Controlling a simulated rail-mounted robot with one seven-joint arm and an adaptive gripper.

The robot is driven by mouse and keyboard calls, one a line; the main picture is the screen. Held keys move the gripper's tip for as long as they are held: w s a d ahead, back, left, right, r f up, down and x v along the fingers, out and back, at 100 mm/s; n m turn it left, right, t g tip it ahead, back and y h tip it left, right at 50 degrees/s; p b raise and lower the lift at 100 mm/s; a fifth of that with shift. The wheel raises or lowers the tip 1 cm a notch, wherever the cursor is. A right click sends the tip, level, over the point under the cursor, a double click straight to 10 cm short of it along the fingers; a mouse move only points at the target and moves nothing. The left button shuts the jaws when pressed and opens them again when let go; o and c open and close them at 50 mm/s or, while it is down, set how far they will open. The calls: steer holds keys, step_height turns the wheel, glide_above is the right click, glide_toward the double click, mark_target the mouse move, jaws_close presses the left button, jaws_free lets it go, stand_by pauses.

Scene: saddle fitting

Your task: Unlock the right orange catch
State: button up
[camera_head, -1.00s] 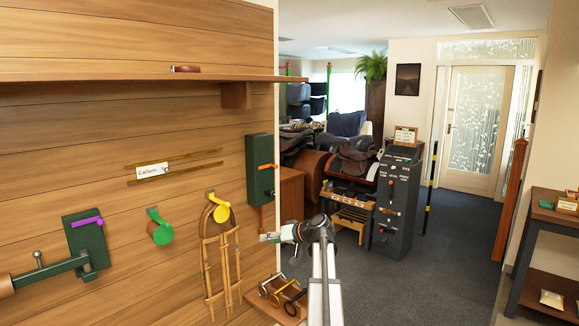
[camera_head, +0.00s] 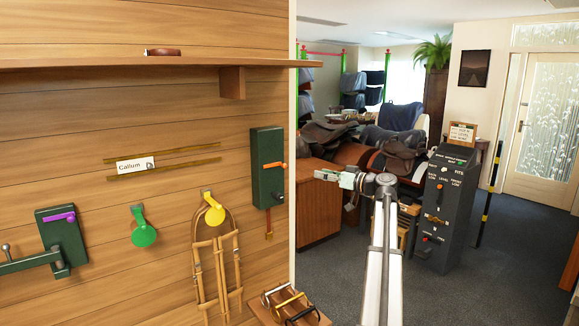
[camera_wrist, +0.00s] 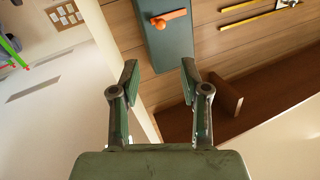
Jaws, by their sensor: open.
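The orange catch (camera_head: 274,164) is a small lever on a tall dark green box (camera_head: 266,185) on the wooden wall, near the wall's right edge. In the wrist view the orange catch (camera_wrist: 170,18) lies at the top, beyond my fingertips, on the green box (camera_wrist: 165,45). My gripper (camera_wrist: 158,75) is open and empty, with its two fingers wide apart. In the head view my gripper (camera_head: 345,180) is to the right of the green box, apart from it. A purple catch (camera_head: 59,217) sits on another green box (camera_head: 60,243) at the left.
A wooden shelf (camera_head: 130,64) juts out above the catches. A green hook (camera_head: 143,230), a yellow hook (camera_head: 214,212) with straps, and a small rack (camera_head: 288,308) are on the wall. Saddles and a grey control cabinet (camera_head: 444,205) stand behind my arm.

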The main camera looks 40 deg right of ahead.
mark_target(286, 166)
steer(key=p+x, duration=0.5)
steer(key=x, duration=1.2)
steer(key=shift+w+a+f, duration=0.1)
steer(key=shift+w+a, duration=0.05)
steer(key=shift+w, duration=0.1)
jaws_close()
